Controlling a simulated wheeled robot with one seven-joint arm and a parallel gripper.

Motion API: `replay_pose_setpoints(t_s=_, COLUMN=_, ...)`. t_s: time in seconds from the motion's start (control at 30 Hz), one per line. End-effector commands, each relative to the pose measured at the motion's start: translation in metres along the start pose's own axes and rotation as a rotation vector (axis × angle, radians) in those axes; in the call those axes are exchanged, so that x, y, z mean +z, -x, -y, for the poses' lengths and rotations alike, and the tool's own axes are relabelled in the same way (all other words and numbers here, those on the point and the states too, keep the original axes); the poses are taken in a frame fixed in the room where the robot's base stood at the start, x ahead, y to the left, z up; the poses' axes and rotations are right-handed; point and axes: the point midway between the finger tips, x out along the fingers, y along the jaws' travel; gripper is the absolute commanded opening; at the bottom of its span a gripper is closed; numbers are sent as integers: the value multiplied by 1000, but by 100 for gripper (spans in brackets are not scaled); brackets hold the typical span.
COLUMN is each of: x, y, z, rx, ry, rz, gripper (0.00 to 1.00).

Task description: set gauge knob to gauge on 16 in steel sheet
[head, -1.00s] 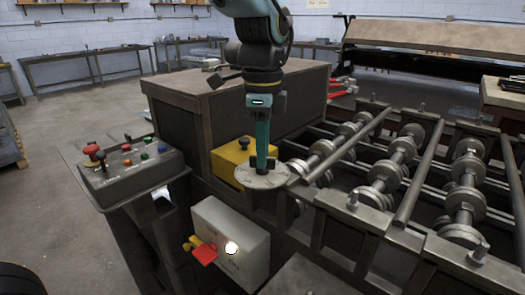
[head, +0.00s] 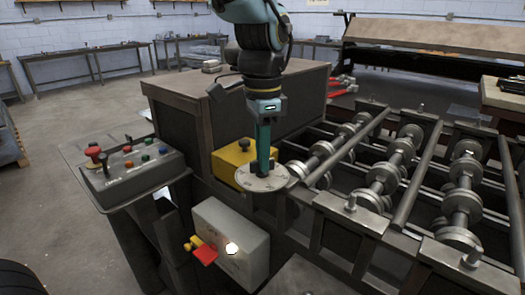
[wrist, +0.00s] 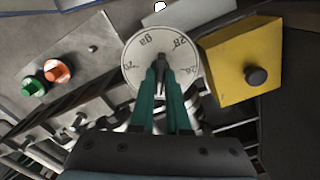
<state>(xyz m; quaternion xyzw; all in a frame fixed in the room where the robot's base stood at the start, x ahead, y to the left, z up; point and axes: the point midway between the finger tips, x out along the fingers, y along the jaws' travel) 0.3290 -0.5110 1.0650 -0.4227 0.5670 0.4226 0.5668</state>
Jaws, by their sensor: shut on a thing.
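The gauge dial (head: 247,181) is a pale round plate with dark marks at the near edge of the forming machine. It also shows in the wrist view (wrist: 133,80), where "ga", "28" and "20" can be read around its rim. The dark gauge knob (wrist: 161,58) stands at the dial's middle, between my fingertips. My gripper (head: 264,168) points down at the dial, its teal fingers shut on the knob. The fingers hide most of the knob and the lower part of the dial, so I cannot tell its exact setting. The steel sheet cannot be made out.
A yellow box with a black knob (head: 236,156) stands close behind the dial. A control panel (head: 135,172) with several buttons is at left. A grey box with a red handle (head: 203,252) is below. Rollers (head: 385,175) and rails lie to the right.

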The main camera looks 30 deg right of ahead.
Motion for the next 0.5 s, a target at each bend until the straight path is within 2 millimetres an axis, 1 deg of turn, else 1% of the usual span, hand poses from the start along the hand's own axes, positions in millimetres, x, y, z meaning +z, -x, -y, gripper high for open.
replay_pose_setpoints(t_s=0.5, x=1, y=1, z=0, rx=0, ry=491, rz=1, gripper=0)
